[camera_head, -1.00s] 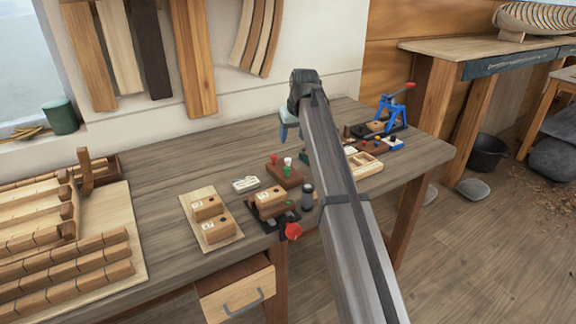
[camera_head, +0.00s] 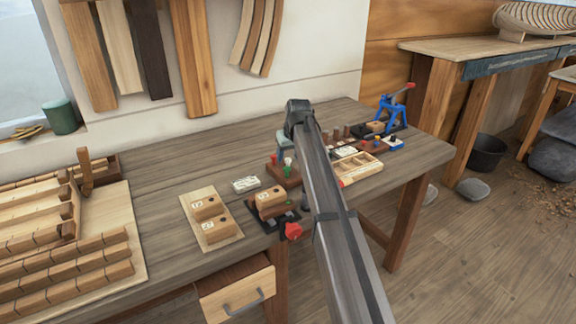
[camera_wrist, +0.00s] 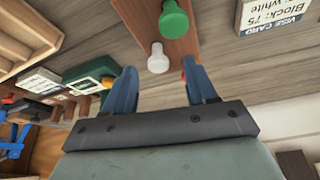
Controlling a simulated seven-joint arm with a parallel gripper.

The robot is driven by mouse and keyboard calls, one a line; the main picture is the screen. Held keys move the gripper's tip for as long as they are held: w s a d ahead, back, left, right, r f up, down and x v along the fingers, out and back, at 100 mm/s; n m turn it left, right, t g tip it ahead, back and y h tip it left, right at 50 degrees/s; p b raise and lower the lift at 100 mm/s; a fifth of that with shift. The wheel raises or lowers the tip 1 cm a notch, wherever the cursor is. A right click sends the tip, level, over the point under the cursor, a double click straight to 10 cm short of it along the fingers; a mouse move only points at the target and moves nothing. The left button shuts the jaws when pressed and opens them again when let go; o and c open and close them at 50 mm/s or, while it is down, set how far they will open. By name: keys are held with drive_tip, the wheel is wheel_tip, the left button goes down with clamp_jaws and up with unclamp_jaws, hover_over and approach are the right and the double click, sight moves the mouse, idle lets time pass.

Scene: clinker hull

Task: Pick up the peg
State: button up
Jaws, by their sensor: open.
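A brown peg block (camera_head: 288,178) stands on the bench with small red, white and green pegs in it. In the wrist view, the green peg (camera_wrist: 174,18) and white peg (camera_wrist: 158,58) stand on the block (camera_wrist: 184,40). The red peg (camera_wrist: 184,73) is mostly hidden behind the right finger. My gripper (camera_wrist: 160,88) is open, with its blue fingers apart and nothing seen between them; the white peg appears just beyond the gap. In the head view my arm partly hides the gripper and block.
A white label card (camera_head: 246,184) lies left of the block, and a clamp with a red knob (camera_head: 293,231) is in front. A divided wooden tray (camera_head: 358,168) and a blue press (camera_head: 392,105) stand to the right. The bench's left middle (camera_head: 160,190) is clear.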

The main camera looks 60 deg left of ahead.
sight(288, 159)
drive_tip(key=x, duration=0.3)
drive_tip(key=shift+w+a+f, duration=0.1)
drive_tip(key=shift+f, duration=0.05)
clamp_jaws()
idle(0.4)
